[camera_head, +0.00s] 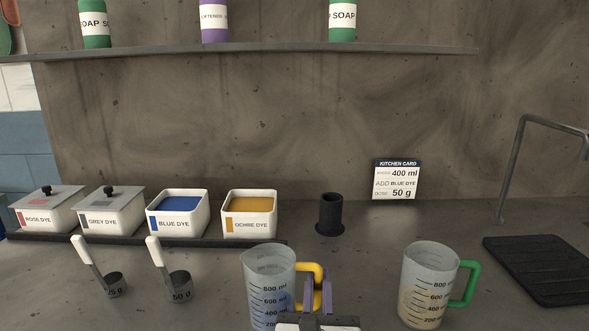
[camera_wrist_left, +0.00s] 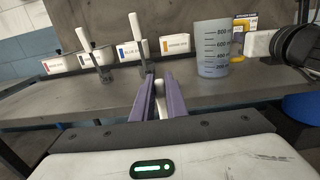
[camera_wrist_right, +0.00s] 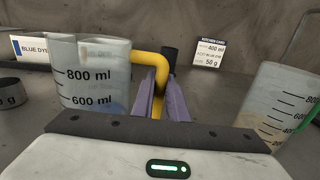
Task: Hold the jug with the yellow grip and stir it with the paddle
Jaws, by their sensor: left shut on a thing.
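The clear jug (camera_head: 268,290) with the yellow grip (camera_head: 313,268) stands on the counter with bluish contents. It also shows in the left wrist view (camera_wrist_left: 212,48) and the right wrist view (camera_wrist_right: 90,75). My right gripper (camera_head: 317,292) has its purple fingers closed around the yellow grip (camera_wrist_right: 157,105), at the jug's right side. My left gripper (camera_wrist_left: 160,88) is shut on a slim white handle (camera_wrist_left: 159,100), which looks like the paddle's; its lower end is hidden. The left gripper is out of the head view.
A jug (camera_head: 428,285) with a green handle stands at right, beside a black mat (camera_head: 540,268). Two white-handled scoops (camera_head: 115,285) (camera_head: 180,286) lie left, before the dye boxes (camera_head: 179,222). A black cylindrical holder (camera_head: 330,214) and a card (camera_head: 397,179) stand behind.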

